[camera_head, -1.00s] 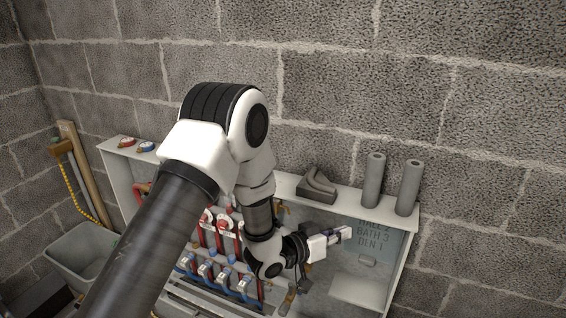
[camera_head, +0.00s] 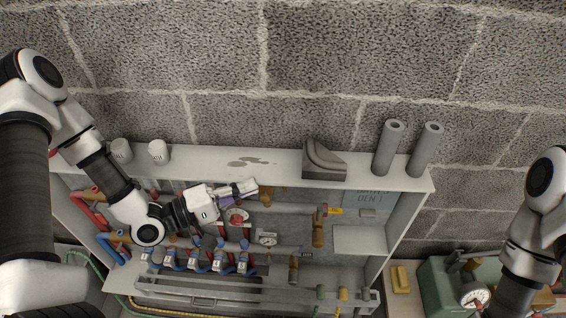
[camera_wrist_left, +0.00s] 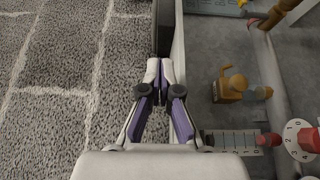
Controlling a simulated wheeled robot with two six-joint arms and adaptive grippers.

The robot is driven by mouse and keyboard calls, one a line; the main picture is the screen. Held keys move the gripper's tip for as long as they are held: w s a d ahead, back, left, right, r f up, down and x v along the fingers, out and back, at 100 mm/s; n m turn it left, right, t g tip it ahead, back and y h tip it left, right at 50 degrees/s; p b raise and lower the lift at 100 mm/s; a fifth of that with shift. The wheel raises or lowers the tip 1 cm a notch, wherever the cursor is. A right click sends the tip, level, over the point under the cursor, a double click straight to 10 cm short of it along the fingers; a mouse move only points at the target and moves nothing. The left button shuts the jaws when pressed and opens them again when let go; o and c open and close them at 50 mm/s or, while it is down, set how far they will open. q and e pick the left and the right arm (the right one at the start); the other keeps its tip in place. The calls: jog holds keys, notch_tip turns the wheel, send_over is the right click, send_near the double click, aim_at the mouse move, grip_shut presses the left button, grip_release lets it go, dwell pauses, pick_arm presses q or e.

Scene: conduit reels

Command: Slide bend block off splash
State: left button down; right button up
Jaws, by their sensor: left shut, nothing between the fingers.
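The bend block (camera_head: 323,160), a dark grey block with a curved groove, sits upright on the white top ledge of the cabinet. The splash (camera_head: 250,162) is a grey wet-looking patch on the ledge, left of the block, with a clear gap between them. My left gripper (camera_head: 254,186) is shut and empty at the ledge's front edge, below the splash and left of the block. In the left wrist view its fingertips (camera_wrist_left: 160,70) meet, and a dark face, probably the block's side (camera_wrist_left: 163,28), shows beyond them. My right gripper is out of frame.
The cabinet ledge (camera_head: 205,160) carries two white caps (camera_head: 140,151) at left and two grey foam tubes (camera_head: 405,150) at right. Pipes and blue valves (camera_head: 195,258) fill the cabinet below. A block wall stands behind. A green machine (camera_head: 445,285) is lower right.

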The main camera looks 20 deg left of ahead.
aim_at(287, 180)
pick_arm(q)
jog(key=p+x, duration=0.1)
jog(key=x, duration=0.8)
jog(key=shift+w+d+p, duration=0.1)
jog(key=shift+d+p, duration=0.25)
jog(key=shift+w+d+f, duration=0.1)
jog(key=shift+w, duration=0.1)
jog(key=shift+w+f, duration=0.1)
